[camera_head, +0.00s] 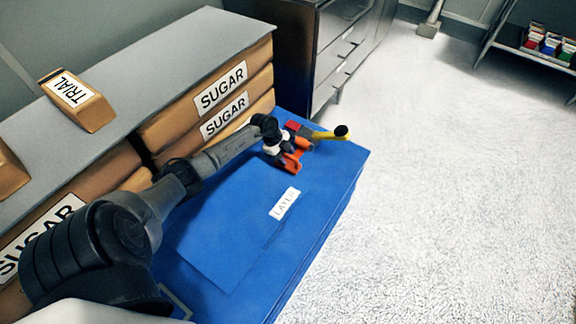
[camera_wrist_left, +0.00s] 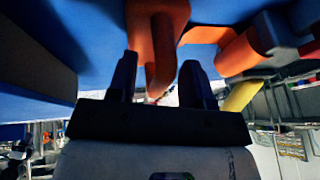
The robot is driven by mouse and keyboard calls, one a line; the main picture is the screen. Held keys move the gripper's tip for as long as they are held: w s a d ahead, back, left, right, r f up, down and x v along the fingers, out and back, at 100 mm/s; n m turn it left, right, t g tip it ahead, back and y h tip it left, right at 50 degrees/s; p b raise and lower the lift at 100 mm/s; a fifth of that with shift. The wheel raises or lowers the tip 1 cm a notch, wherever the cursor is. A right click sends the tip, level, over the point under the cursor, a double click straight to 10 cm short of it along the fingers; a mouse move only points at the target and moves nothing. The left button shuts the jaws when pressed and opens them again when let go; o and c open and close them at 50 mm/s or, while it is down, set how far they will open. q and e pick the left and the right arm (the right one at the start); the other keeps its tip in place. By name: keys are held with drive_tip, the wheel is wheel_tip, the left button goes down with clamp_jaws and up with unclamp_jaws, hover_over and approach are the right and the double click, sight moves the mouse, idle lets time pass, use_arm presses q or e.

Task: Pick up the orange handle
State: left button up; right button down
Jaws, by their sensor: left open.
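An orange handle (camera_head: 291,162) lies at the far end of the blue surface, next to the end of my left arm. In the left wrist view, a long orange piece (camera_wrist_left: 158,32) shows between the two dark fingers of my left gripper (camera_wrist_left: 160,76). The fingers are apart, one on each side of it, with gaps showing, so the gripper is not closed on it. My left gripper (camera_head: 273,150) is small in the head view and partly hides the handle. My right gripper is in neither view.
A yellow bar with a black end (camera_head: 330,134) and a red piece (camera_head: 293,127) lie close beside the handle. The blue surface's near part (camera_head: 225,225) is clear. A dark drawer cabinet (camera_head: 335,50) stands behind.

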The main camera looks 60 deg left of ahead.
use_arm(q)
drive_tip(key=shift+r, duration=0.1)
drive_tip(key=shift+c, duration=0.2)
clamp_jaws()
